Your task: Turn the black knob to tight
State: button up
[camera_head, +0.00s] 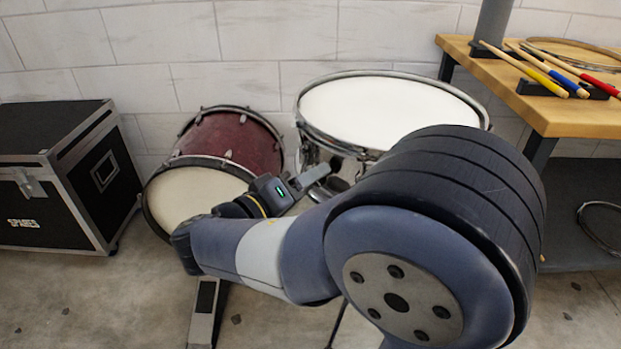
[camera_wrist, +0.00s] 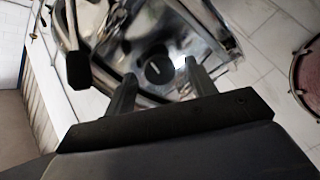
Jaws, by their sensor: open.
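The black knob (camera_wrist: 158,70) is a round dark disc on the metal shell of the white-headed drum (camera_head: 388,108) in the wrist view. A short pale mark shows near its right edge, and I cannot read any label beside it. My gripper (camera_wrist: 159,74) is open, with one finger to the left of the knob and one to the right. I cannot tell whether either finger touches it. In the head view my gripper (camera_head: 312,180) is at the near side of this drum's shell, and my arm hides much of the area.
A red drum (camera_head: 235,140) and a drum with a pale head (camera_head: 195,192) stand to the left. A black case (camera_head: 60,175) is at far left. A wooden bench (camera_head: 560,115) with drumsticks (camera_head: 535,70) is at right. A black-ended lever (camera_wrist: 79,70) hangs left of the knob.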

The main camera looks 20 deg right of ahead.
jog(key=p+v, duration=0.2)
jog(key=v, duration=0.8)
jog(key=shift+p, duration=0.3)
jog(key=shift+f, duration=0.1)
jog(key=b+x, duration=0.3)
jog(key=x, duration=0.8)
jog(key=shift+a, duration=0.15)
